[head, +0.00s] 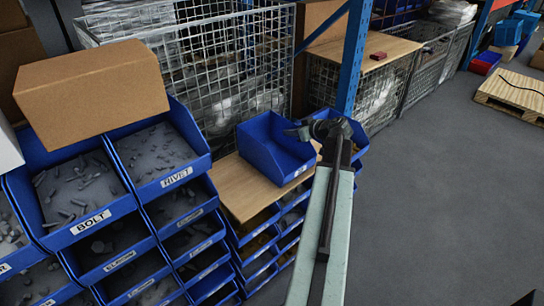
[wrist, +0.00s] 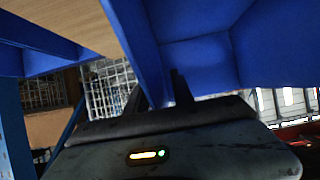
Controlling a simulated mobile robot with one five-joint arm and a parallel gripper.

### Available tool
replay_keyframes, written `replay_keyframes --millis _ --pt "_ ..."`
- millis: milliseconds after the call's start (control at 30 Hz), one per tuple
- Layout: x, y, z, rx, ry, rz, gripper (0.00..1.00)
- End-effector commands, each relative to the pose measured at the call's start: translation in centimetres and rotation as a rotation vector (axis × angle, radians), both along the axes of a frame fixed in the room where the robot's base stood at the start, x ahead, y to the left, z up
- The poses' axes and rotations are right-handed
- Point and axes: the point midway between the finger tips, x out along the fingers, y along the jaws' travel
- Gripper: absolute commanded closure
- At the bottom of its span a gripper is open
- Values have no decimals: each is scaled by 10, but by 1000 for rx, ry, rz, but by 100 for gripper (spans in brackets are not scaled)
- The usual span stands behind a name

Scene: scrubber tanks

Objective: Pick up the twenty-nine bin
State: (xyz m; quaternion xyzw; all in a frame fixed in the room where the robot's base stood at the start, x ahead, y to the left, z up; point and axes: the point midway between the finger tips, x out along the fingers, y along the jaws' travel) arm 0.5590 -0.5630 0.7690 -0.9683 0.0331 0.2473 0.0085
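The empty blue bin (head: 262,150) sits on a small wooden board (head: 243,190) on top of a stack of blue bins. A small white label is on its front lip, too small to read. My gripper (head: 318,130) is at the bin's right side wall in the head view, its fingertips partly lost against the dark parts. In the wrist view, the bin's blue wall (wrist: 143,45) comes down between my two dark fingers (wrist: 160,95). The fingers stand apart, with a gap showing beside the wall, so my gripper looks open around it.
A cardboard box (head: 90,95) stands on the bins labelled BOLT (head: 92,222) and RIVET (head: 178,177) to the left. A blue post (head: 354,55) and wire cages (head: 225,75) are behind.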

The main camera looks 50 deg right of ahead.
Motion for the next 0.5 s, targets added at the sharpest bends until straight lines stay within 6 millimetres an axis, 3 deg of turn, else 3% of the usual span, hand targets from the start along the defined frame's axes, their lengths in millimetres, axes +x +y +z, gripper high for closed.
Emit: replay_keyframes --millis 133,233,500 --pt "-1 0 1 0 0 -1 74" --pt "-1 0 1 0 0 -1 100" --pt "-1 0 1 0 0 -1 100"
